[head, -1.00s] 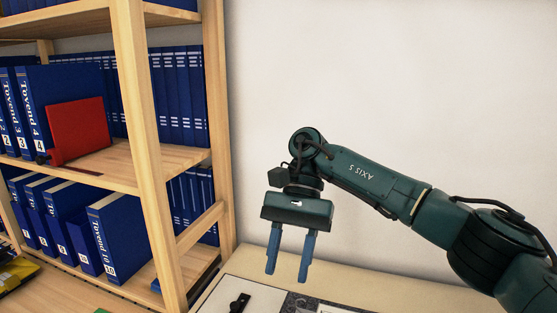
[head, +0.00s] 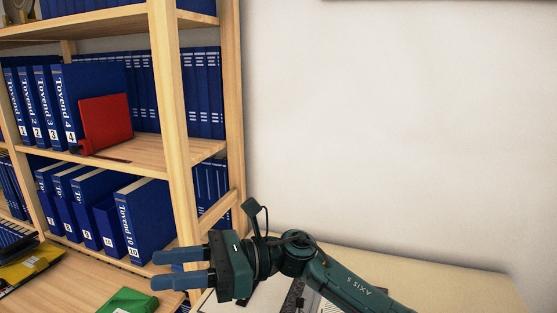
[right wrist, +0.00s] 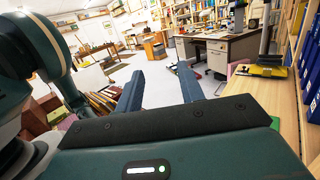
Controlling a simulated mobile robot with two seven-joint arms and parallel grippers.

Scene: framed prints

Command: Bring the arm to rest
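My right gripper (head: 156,270) is at the bottom of the head view, its two blue fingers pointing left, level and apart. Nothing is between them. It is in front of the lower part of the wooden shelf unit, near the desk top. In the right wrist view, the gripper (right wrist: 161,70) also shows its fingers spread, with only the distant room floor and a desk behind the gap. My left gripper is not in view.
The wooden shelf (head: 172,110) holds blue binders (head: 145,215) and a red bookend-like item (head: 105,122). A green item (head: 128,301) and a yellow item (head: 28,267) lie at lower left. The wall area at upper right is free.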

